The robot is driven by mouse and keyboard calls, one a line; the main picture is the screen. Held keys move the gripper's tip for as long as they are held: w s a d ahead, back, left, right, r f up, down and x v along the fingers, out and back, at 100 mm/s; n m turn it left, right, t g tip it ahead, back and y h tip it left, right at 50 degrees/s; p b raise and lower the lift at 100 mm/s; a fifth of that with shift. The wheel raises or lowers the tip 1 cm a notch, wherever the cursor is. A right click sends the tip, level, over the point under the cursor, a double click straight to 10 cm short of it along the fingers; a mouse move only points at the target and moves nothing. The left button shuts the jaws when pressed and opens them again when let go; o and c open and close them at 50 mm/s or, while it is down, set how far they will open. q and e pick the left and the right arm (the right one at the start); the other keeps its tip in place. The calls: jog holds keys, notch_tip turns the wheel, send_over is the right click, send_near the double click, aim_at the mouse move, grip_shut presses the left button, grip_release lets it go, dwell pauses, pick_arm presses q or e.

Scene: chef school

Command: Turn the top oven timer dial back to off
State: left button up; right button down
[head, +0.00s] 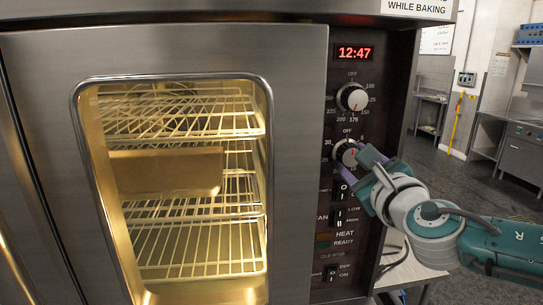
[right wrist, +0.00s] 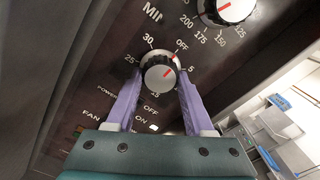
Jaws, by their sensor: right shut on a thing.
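The timer dial (head: 345,152) is the lower of two round silver knobs on the oven's dark control panel. It also shows in the right wrist view (right wrist: 160,74), ringed by OFF, 5, 25 and 30. Its red mark points up and right in the wrist view, close to OFF on the side toward 5. My right gripper (head: 354,161) has its purple fingers on either side of the dial and is shut on it; the fingers also show in the wrist view (right wrist: 161,82). My left gripper is not in view.
The temperature dial (head: 352,97) is just above, under a red 12:47 display (head: 354,53). Rocker switches (head: 338,218) sit below the timer. The closed oven door (head: 300,150) with its lit window is to the left. Open floor and steel tables (head: 525,150) lie right.

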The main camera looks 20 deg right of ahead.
jog(key=shift+c, duration=1.4)
grip_release()
jog(key=v, duration=1)
jog(key=shift+w, duration=0.1)
